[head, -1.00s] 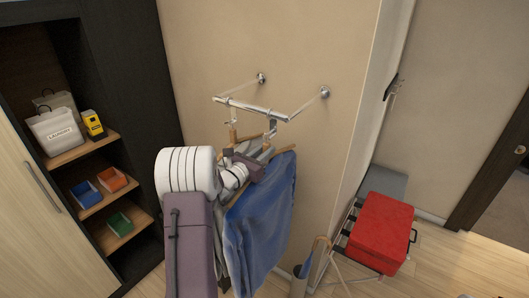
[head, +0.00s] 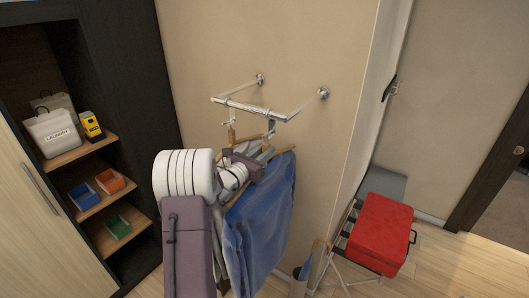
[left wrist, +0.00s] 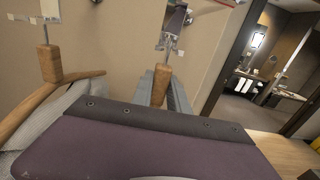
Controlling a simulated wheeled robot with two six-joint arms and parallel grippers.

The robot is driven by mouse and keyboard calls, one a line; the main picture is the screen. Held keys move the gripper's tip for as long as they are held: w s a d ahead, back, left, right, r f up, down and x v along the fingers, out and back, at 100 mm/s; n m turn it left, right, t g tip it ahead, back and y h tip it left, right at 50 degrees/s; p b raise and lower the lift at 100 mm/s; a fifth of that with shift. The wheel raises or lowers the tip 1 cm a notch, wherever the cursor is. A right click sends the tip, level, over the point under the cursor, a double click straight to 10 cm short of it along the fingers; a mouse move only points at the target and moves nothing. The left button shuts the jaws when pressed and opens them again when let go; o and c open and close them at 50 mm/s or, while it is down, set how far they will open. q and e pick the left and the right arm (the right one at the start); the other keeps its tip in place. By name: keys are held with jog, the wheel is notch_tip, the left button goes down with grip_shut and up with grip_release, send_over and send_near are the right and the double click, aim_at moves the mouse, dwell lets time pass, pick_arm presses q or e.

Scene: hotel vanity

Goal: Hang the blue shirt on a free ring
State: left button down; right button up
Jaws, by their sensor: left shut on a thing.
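The blue shirt (head: 262,222) hangs on a wooden hanger (head: 283,151) below the chrome rail (head: 252,108). My left gripper (head: 264,152) is shut on the neck of this hanger, just under the rail. A second wooden hanger (left wrist: 47,62) with a pale grey garment (left wrist: 52,118) hangs to the left. My right gripper is out of view.
The rail stands off the beige wall on two arms. An open closet (head: 107,138) with bags and small trays is at left. A red case (head: 380,233) on a luggage rack and an umbrella stand (head: 299,284) are at lower right.

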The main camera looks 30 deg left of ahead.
pick_arm(q)
jog(key=shift+w+d+b, duration=0.15)
jog(key=shift+w+b, duration=0.15)
jog(key=shift+w, duration=0.75)
dwell(0.4)
jog(key=shift+b, duration=0.55)
jog(key=shift+f+b, duration=0.5)
jog(key=shift+b, duration=0.25)
dwell(0.5)
jog(key=c, duration=1.3)
grip_release()
jog(key=shift+o, duration=0.5)
jog(key=shift+s+f, duration=0.1)
